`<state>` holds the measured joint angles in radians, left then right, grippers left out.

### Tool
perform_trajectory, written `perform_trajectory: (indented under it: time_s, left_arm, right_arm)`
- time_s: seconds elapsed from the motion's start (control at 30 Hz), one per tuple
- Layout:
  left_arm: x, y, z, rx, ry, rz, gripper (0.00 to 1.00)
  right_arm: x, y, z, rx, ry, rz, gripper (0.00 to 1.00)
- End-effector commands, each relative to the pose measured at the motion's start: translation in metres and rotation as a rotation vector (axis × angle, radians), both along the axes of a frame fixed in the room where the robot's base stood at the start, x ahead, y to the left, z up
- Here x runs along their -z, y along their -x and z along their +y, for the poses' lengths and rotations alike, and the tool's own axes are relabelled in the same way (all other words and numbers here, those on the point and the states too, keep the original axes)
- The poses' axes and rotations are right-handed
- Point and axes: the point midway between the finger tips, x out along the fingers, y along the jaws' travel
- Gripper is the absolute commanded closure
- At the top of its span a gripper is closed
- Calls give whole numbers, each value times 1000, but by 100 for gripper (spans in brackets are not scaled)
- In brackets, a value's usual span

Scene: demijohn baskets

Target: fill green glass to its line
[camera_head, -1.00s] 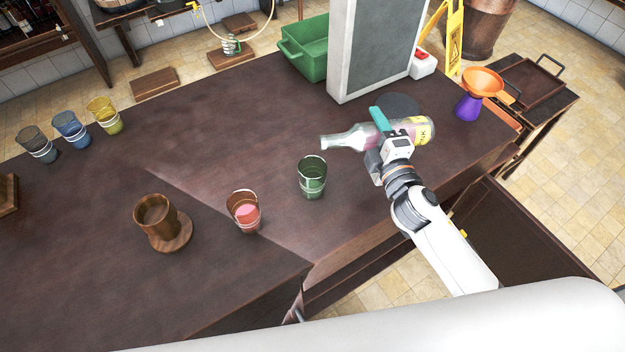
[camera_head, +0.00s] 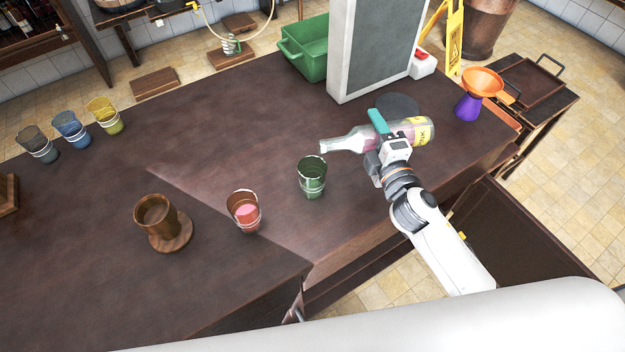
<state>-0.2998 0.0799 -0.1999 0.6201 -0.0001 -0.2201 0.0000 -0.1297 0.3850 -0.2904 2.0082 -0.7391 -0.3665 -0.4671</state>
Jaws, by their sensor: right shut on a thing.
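The green glass (camera_head: 312,178) stands upright on the dark table, with a pale line around it. I see no clear sign of liquid in it. My right gripper (camera_head: 384,138) is shut on a clear bottle (camera_head: 350,141) with a yellow label and pink liquid inside. The bottle lies nearly level, its neck pointing left and its mouth close above the green glass's far rim. I cannot tell whether anything flows from the mouth. My left gripper is not in view.
A red glass (camera_head: 244,212) with pink liquid stands left of the green one. A wooden cup (camera_head: 155,212) sits further left. Blue (camera_head: 71,128), yellow (camera_head: 104,114) and grey glasses (camera_head: 37,144) stand far left. A grey panel (camera_head: 375,50), green bin (camera_head: 305,50) and orange funnel (camera_head: 484,82) are behind.

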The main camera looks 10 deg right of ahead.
Motion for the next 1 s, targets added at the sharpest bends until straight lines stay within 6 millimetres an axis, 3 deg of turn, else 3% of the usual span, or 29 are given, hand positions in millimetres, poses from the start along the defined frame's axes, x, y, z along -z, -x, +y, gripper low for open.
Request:
perform_trajectory:
  time_s: [1.0]
  left_arm:
    - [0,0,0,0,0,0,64]
  right_arm:
    - [2,0,0,0,34,-7,89]
